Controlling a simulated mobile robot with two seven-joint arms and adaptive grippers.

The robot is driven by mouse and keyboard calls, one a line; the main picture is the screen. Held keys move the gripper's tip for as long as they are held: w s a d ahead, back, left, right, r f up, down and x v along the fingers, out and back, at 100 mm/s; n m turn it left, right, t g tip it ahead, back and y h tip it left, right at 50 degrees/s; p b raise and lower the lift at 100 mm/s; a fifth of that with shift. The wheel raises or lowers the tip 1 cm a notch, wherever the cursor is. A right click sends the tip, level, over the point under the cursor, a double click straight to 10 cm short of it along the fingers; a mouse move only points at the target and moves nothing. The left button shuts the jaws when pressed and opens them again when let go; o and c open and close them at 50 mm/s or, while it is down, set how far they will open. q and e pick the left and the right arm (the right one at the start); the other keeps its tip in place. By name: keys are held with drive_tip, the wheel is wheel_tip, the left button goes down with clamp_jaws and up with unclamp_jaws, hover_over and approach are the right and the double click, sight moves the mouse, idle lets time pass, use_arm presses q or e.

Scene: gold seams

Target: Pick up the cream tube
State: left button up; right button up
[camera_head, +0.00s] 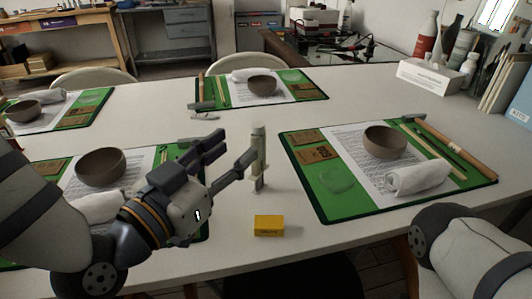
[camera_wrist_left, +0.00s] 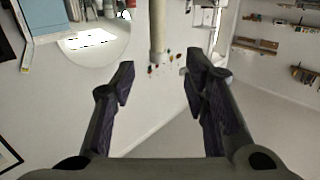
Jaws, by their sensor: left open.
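The cream tube (camera_head: 259,145) stands upright near the middle of the table, pale and slender. My left gripper (camera_head: 238,147) is open just left of it in the head view, at about the height of its upper part. One fingertip overlaps the tube's left edge in the picture; I cannot tell whether it touches. In the left wrist view, a pale cylinder, seemingly the tube (camera_wrist_left: 158,35), shows ahead, in line with the gap between the open fingers (camera_wrist_left: 158,78). My right gripper is out of view.
A small yellow box (camera_head: 268,226) lies in front of the tube. A green mat (camera_head: 335,205) with a brown bowl (camera_head: 385,141) and rolled white towel (camera_head: 417,178) lies to the right. Similar mats lie behind and left. Bare white table surrounds the tube.

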sight(254, 130)
use_arm(q)
drive_tip(key=x, duration=0.8)
drive_tip(key=shift+s+d+r, duration=0.1)
drive_tip(key=shift+r, duration=0.2)
clamp_jaws()
